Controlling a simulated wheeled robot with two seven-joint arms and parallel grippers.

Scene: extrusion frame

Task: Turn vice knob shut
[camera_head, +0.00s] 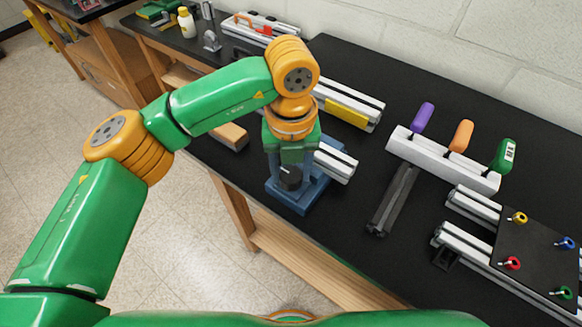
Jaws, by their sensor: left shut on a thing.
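The blue vice (318,190) stands at the front edge of the black workbench, near the middle of the view. Its dark round knob (290,178) faces the front edge. My left gripper (289,163) reaches down over the vice from above and is shut on the knob. My wrist and gripper body hide most of the vice's top, and the fingertips are hard to make out. A light extrusion piece (335,162) sticks out to the right of the vice. My right gripper is not in view.
A rack (440,163) with purple, orange and green handles stands to the right. A dark bar (393,200) lies before it. A black plate (540,250) with coloured knobs is at far right. A yellow block (346,113) with extrusions lies behind the vice.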

